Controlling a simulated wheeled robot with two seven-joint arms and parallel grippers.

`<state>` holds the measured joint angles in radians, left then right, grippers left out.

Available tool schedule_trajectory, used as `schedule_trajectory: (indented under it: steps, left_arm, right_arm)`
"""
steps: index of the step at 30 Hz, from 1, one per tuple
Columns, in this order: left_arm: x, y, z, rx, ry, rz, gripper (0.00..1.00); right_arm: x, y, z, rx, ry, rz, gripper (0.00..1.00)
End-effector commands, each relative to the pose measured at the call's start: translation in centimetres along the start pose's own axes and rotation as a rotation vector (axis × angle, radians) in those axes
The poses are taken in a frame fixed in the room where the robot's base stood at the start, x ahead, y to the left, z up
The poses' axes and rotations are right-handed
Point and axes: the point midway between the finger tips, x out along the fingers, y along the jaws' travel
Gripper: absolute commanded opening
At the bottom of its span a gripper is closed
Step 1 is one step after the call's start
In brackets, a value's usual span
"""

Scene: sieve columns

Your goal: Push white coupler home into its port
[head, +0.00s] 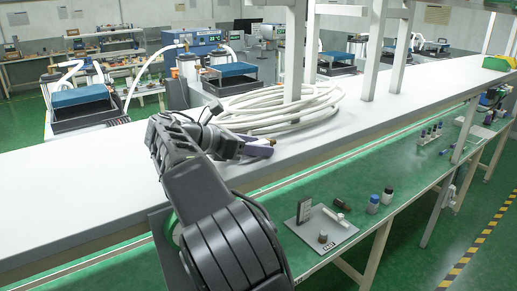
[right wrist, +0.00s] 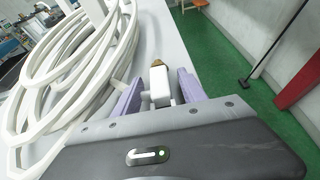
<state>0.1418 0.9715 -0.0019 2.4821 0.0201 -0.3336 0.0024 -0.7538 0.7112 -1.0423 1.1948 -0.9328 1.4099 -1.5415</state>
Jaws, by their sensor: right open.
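My right gripper (head: 258,147) is low over the white bench top, beside the hose coil. In the right wrist view its purple fingers (right wrist: 158,82) are spread apart. A white block-like piece with a brass-coloured tip, which looks like the white coupler (right wrist: 158,92), is between them. I cannot make out the port in either view. In the head view the coupler cannot be told apart behind the gripper. My left gripper is not in view.
A thick coil of white hose (head: 285,108) lies on the bench around a white post, close left of the gripper in the wrist view (right wrist: 60,75). Bare bench top (head: 60,190) lies at left. A lower green shelf holds a small grey tray (head: 335,232) and bottles (head: 373,204).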

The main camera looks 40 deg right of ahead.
Motion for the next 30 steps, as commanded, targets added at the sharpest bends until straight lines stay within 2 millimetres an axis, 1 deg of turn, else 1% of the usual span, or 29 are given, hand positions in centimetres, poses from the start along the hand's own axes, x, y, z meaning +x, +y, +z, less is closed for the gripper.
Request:
schedule_trajectory:
  steps: [13,14,30]
  left_arm:
    - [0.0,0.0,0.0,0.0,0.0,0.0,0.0]
    - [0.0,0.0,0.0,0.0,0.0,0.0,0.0]
    - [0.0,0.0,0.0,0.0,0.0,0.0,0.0]
  right_arm:
    - [-0.03,0.0,-0.01,-0.001,0.0,0.0,0.49]
    - [-0.03,0.0,-0.01,-0.001,0.0,0.0,0.47]
    - [-0.03,0.0,-0.01,-0.001,0.0,0.0,0.03]
